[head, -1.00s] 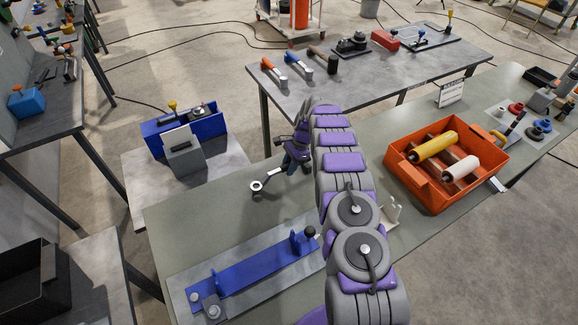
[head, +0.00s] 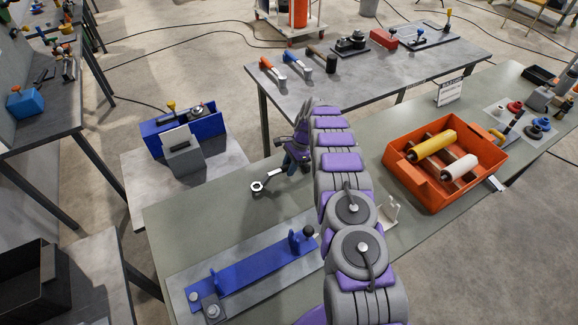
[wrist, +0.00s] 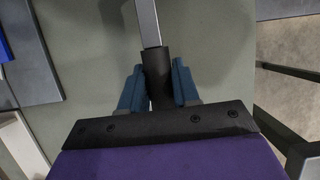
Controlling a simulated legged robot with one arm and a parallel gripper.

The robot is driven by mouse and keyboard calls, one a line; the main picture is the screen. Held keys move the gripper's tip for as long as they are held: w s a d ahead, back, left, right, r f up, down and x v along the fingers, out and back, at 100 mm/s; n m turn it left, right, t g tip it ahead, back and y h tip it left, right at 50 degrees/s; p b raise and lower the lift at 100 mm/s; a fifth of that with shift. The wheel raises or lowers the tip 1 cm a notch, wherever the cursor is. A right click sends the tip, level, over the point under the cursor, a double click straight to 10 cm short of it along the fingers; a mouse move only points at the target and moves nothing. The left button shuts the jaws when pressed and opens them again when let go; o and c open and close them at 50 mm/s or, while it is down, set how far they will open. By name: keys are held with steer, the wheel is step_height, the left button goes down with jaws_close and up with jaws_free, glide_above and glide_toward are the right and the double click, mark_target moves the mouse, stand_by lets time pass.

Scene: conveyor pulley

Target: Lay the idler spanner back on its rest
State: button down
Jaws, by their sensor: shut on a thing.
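The idler spanner (head: 259,186) shows in the head view with its pale ring end pointing left, above the green-grey bench top. In the wrist view its metal shank (wrist: 147,22) runs up and away from a black handle. My gripper (wrist: 157,88) is shut on that handle, one blue finger on each side. In the head view my gripper (head: 297,160) is partly hidden behind my arm. A pale, upright-ended bracket (head: 389,213), perhaps the rest, stands on the bench just right of my arm, partly covered by it.
A blue bracket on a grey plate (head: 185,278) lies at the front left of the bench. An orange bin (head: 430,192) with yellow and white rollers stands to the right. Bare bench top (head: 190,220) lies left of my gripper. A grey table with tools (head: 390,82) stands behind.

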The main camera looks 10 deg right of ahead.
steer(key=shift+f, duration=0.6)
steer(key=c, duration=0.7)
jaws_free()
steer(key=shift+c, duration=0.2)
steer(key=shift+r, duration=0.1)
steer(key=shift+p+v, duration=0.75)
steer(key=shift+v, duration=3.15)
